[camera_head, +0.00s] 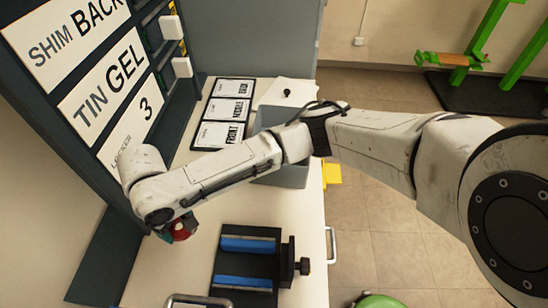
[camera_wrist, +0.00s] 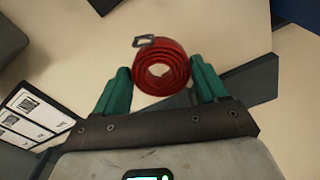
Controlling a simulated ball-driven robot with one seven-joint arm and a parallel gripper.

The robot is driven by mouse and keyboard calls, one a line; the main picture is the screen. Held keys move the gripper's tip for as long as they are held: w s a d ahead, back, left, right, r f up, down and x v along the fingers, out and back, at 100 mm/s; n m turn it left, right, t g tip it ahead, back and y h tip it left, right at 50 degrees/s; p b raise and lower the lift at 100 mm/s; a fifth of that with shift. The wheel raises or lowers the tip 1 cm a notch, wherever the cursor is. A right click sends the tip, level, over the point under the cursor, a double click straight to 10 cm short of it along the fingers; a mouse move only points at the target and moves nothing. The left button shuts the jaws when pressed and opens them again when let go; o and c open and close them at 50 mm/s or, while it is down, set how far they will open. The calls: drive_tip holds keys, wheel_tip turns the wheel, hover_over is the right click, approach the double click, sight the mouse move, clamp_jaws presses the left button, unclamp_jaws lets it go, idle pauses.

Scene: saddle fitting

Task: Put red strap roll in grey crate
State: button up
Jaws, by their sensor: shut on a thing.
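The red strap roll (camera_wrist: 180,62) is a coiled ring with a metal buckle, seen between my gripper's two teal fingers in the wrist view. My gripper (camera_wrist: 161,76) is shut on it. In the head view the roll (camera_head: 181,231) shows as a small patch of red under my wrist, above the left part of the bench near the dark rack. The grey crate (camera_head: 288,178) stands on the bench further back and to the right, partly hidden by my arm. I cannot see inside it. The roll is apart from the crate.
A fixture with blue bars (camera_head: 247,245) and a black clamp stands at the front of the bench. Framed cards (camera_head: 220,134) lie left of the crate. The labelled dark rack (camera_head: 80,145) rises at the left. The pale bench between rack and fixture is clear.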

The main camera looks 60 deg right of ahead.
sight(178, 220)
drive_tip(key=f, duration=0.1)
drive_tip(key=w+d+f+b, duration=0.1)
drive_tip(key=shift+w+d+f, duration=0.2)
drive_tip(key=shift+w+f, duration=0.05)
drive_tip(key=shift+f, duration=0.15)
drive_tip(key=s+d+r+n, duration=0.1)
drive_tip(key=d+r+n, duration=0.2)
drive_tip(key=d+n, duration=0.85)
drive_tip(key=d+r+n, duration=0.3)
drive_tip(key=d, duration=1.8)
drive_tip(key=s+d+f+n+b, duration=0.3)
drive_tip(key=s+d+n, duration=0.45)
drive_tip(key=d, duration=0.35)
drive_tip(key=shift+m, duration=0.3)
drive_tip(key=f, duration=0.6)
drive_tip(key=f+p, duration=0.1)
drive_tip(key=f, duration=0.2)
drive_tip(key=shift+s+a+f, duration=0.1)
drive_tip(key=shift+s+a, duration=0.1)
drive_tip(key=shift+s, duration=0.2)
